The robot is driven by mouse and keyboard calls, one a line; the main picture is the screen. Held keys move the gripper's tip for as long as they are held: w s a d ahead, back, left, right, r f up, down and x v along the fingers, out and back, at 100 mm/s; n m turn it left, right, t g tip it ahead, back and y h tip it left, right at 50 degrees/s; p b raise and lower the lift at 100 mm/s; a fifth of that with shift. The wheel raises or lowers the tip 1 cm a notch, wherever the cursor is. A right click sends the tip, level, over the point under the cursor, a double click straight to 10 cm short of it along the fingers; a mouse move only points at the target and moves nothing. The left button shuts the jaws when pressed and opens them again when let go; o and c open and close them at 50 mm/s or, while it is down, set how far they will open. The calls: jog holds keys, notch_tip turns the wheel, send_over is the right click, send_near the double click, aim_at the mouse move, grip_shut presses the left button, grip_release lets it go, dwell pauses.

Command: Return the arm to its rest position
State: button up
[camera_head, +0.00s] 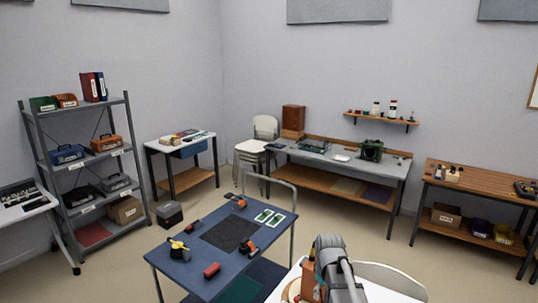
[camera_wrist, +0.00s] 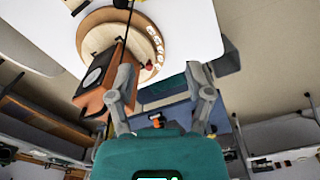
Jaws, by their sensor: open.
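My gripper (camera_wrist: 172,85) shows in the wrist view with its two grey fingers spread apart and nothing held between them. My grey arm (camera_head: 336,266) shows at the bottom of the head view, bent over the white table (camera_head: 382,293); the gripper cannot be made out there. An orange-brown speaker box (camera_wrist: 92,102) with a dark round face lies just left of the left finger in the wrist view; whether they touch is unclear. The speaker also shows beside my arm in the head view (camera_head: 308,280). A round wooden turntable (camera_wrist: 97,38) is by the speaker on the white table.
A blue-topped cart (camera_head: 185,273) with power tools and a black mat (camera_head: 230,233) stands left of the white table. A pale chair back (camera_head: 390,277) is close right of my arm. Shelves (camera_head: 85,160) and workbenches (camera_head: 340,160) line the walls, with open floor between.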

jog(key=s+f+m+b, duration=0.4)
jog(key=s+f+m, duration=0.2)
jog(key=s, duration=0.6)
jog(key=shift+a+b, duration=0.2)
jog(key=shift+b, duration=0.2)
